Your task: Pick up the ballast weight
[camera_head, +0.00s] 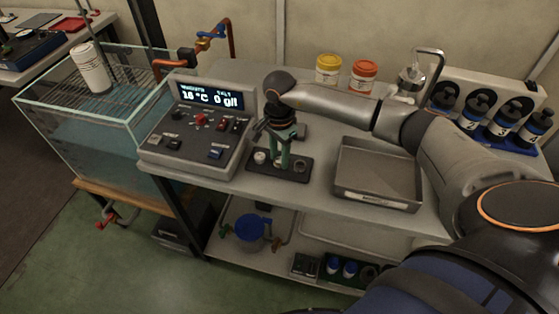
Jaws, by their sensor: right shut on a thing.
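My right gripper (280,158) points down over a small dark holder (293,177) on the bench, in the middle of the head view. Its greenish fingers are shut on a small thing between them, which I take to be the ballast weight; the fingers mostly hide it. I cannot tell whether it is clear of the holder. A small pale round piece (260,156) is at the holder's left end, and a dark round piece (300,165) is at its right. My left gripper is not in view.
A control box (187,150) stands close to the left of the holder, and a shallow metal tray (374,200) to its right. Yellow-lidded (328,68) and orange-lidded (363,75) jars stand behind my arm. A glass water tank (60,125) with a white cylinder (91,68) is at the left.

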